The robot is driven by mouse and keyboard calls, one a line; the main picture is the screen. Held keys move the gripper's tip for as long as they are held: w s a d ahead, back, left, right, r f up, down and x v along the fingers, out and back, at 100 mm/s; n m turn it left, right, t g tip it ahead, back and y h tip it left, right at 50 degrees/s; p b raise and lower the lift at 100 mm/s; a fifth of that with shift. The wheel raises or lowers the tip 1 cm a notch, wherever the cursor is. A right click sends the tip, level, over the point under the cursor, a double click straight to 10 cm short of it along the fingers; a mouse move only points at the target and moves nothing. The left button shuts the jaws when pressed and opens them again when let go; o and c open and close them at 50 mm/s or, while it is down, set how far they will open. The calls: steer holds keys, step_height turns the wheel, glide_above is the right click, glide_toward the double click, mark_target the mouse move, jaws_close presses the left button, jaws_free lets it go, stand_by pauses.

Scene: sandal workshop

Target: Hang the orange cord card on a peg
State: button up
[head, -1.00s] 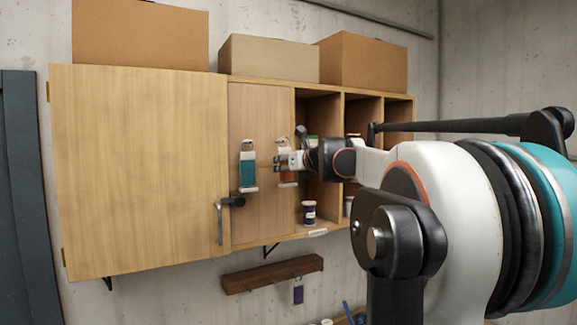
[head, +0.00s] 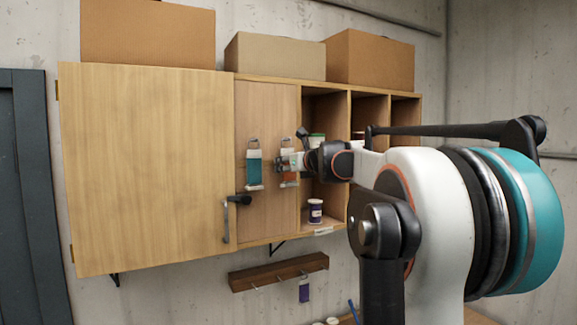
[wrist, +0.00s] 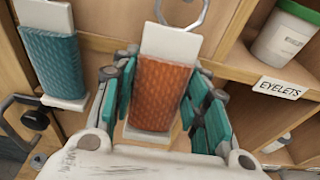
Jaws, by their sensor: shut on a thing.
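The orange cord card (head: 289,176) is upright in front of the cabinet's inner wooden panel, right of the teal cord card (head: 254,170). My gripper (head: 287,165) is shut on the orange card. In the wrist view, the orange card (wrist: 164,92) sits between my teal-padded fingers (wrist: 162,108), with pale ends and a wire loop above it. I cannot tell whether the loop is still on a hook. Below the cabinet, a dark wooden peg rail (head: 262,275) has several pegs. A purple card (head: 304,291) hangs at its right part.
A wide cabinet door (head: 150,170) with a dark handle (head: 238,199) stands left of the cards. Open shelves on the right hold a purple-labelled jar (head: 315,210) and an eyelets tub (wrist: 283,38).

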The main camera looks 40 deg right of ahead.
stand_by(0.3)
steer(key=o, duration=1.2)
steer(key=shift+v, duration=3.8)
steer(key=shift+w, duration=0.1)
